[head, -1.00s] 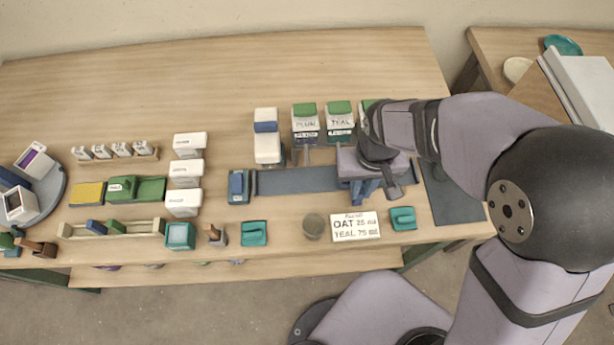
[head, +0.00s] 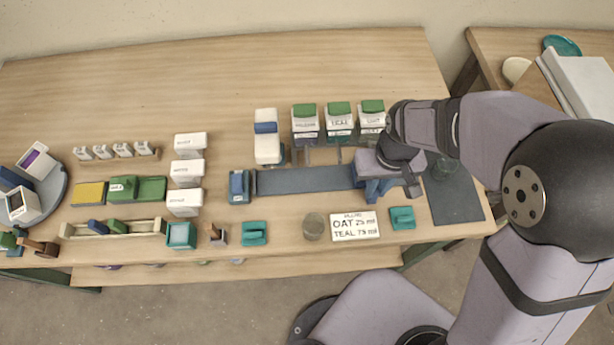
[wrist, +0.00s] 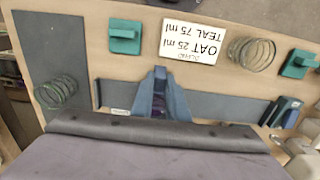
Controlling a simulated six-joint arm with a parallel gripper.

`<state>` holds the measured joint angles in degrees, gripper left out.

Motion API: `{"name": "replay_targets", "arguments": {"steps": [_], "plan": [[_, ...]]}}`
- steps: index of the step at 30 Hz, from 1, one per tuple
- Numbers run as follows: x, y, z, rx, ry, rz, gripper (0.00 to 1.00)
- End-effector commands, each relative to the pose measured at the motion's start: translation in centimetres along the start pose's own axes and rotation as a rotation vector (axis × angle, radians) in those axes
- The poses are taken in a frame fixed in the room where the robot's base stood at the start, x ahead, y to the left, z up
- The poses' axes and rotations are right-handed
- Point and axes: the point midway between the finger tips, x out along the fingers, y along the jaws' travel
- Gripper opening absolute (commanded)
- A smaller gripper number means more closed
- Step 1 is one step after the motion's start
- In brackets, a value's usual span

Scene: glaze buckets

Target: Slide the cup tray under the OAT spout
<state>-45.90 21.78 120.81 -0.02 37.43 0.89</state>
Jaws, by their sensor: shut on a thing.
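My gripper (head: 374,190) is low over the right part of the dark grey rail (head: 305,180). In the wrist view my gripper (wrist: 158,98) has its blue-grey fingers close together across the rail (wrist: 215,105), shut on a small dark piece, taken as the cup tray. The fingers and wrist hide most of it. Three white dispensers with green lids stand behind the rail. The right one, which seems to be the OAT dispenser (head: 371,118), is behind my gripper and slightly left of it. Its spout is hidden by my arm.
A blue block (head: 239,186) stands at the rail's left end. A glass (head: 443,168) stands on the dark mat (head: 455,200) at right. In front are a cup (head: 313,226), the sign (head: 355,226) and teal blocks (head: 254,233). The bench behind the dispensers is clear.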

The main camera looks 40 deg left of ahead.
Motion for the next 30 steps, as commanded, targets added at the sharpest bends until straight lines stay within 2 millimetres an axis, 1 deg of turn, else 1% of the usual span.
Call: {"name": "replay_targets", "arguments": {"steps": [1,3,11,16,30], "plan": [[-0.1,0.0,-0.2,0.0,0.005,0.0,0.16],[-0.1,0.0,-0.1,0.0,0.005,0.0,0.3],[-0.1,0.0,-0.1,0.0,0.002,0.0,0.3],[-0.7,0.0,0.0,0.0,0.001,0.0,0.3],[-5.7,0.0,0.0,0.0,0.001,0.0,0.3]]}}
